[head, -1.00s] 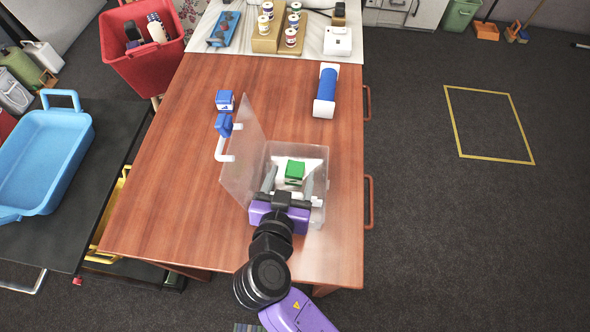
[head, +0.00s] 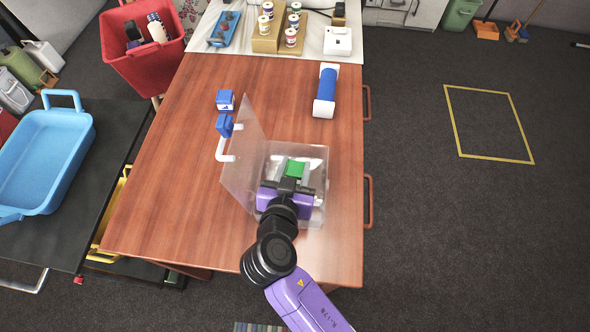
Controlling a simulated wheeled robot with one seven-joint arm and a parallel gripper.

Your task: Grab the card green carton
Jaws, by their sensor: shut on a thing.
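The green carton (head: 294,168) is inside a clear box (head: 313,158) with its door (head: 240,152) swung open to the left. The carton's green top shows; its near side is hidden behind my gripper. My purple gripper (head: 290,176) reaches into the box from the near side. Its fingers are shut on the green carton, one on each side, though they are mostly hidden by the gripper body.
The left part of the wooden table (head: 160,190) is clear.

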